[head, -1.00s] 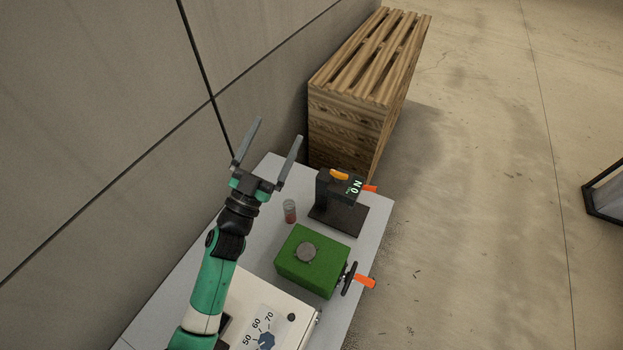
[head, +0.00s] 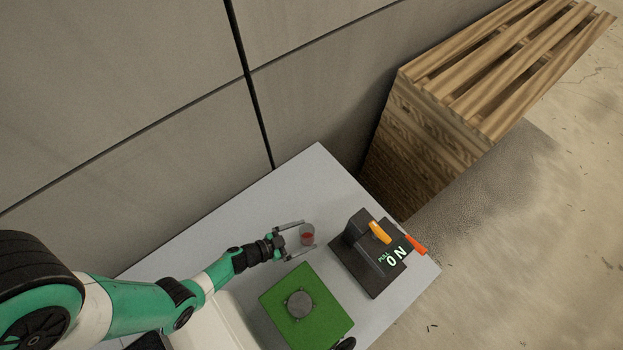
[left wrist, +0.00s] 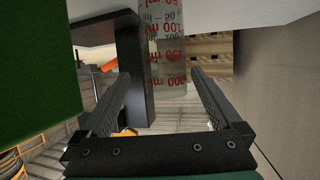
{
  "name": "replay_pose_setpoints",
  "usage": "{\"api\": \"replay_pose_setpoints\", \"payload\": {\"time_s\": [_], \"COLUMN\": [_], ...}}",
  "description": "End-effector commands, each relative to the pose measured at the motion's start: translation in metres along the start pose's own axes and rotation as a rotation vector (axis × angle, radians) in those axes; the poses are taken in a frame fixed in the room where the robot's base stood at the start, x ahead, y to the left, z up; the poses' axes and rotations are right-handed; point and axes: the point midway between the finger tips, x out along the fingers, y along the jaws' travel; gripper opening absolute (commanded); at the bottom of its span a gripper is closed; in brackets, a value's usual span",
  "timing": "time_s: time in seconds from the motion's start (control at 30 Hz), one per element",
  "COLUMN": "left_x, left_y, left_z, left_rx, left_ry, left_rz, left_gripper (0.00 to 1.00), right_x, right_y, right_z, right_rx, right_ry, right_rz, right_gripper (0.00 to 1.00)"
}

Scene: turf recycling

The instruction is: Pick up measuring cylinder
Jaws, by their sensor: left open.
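The measuring cylinder (head: 307,238) is a small clear cylinder with red markings. It stands on the light grey table (head: 318,165). In the left wrist view the cylinder (left wrist: 165,45) shows red numbers and appears upside down. My left gripper (head: 305,234) is open and low over the table, with one fingertip on each side of the cylinder. In the left wrist view a gap shows between the cylinder and each finger of the gripper (left wrist: 160,75), so it is not gripped.
A green box (head: 325,315) with a round metal disc on top stands in front of the cylinder. A dark device (head: 365,255) with an orange lever and an "ON" display stands to its right. Wooden pallets (head: 430,135) are stacked behind the table beside the wall.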

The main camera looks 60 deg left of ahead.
Motion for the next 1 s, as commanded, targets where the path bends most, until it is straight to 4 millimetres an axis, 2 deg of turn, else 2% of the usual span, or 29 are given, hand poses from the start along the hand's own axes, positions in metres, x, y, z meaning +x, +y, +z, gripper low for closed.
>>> {"api": "replay_pose_setpoints", "payload": {"time_s": [0.03, 0.23, 0.5, 0.6, 0.83, 0.87, 1.0], "left_x": [-0.001, 0.003, 0.042, 0.049, 0.050, 0.050, 0.050], "left_y": [-0.002, -0.005, -0.005, -0.005, -0.006, -0.006, -0.006], "left_z": [0.006, 0.006, 0.009, 0.007, 0.004, 0.004, 0.004], "left_rx": [-0.007, -0.007, -0.005, -0.006, -0.007, -0.007, -0.007], "left_ry": [-0.004, 0.000, 0.001, 0.001, 0.000, 0.000, 0.000], "left_rz": [-0.009, -0.016, -0.014, -0.015, -0.017, -0.017, -0.017], "left_gripper": [0.99, 0.99, 0.99, 0.99, 0.99, 0.97, 0.72], "right_x": [-0.003, -0.006, -0.026, -0.029, -0.028, -0.028, -0.028], "right_y": [0.000, 0.000, 0.000, 0.000, 0.000, 0.000, 0.000], "right_z": [0.003, 0.005, 0.025, 0.027, 0.026, 0.026, 0.026], "right_rx": [0.000, 0.000, 0.000, 0.000, 0.000, 0.000, 0.000], "right_ry": [0.000, 0.000, -0.001, -0.001, 0.000, 0.000, 0.000], "right_rz": [0.000, 0.000, 0.000, 0.000, 0.000, 0.000, 0.000], "right_gripper": [0.50, 0.50, 0.50, 0.50, 0.50, 0.50, 0.50]}}
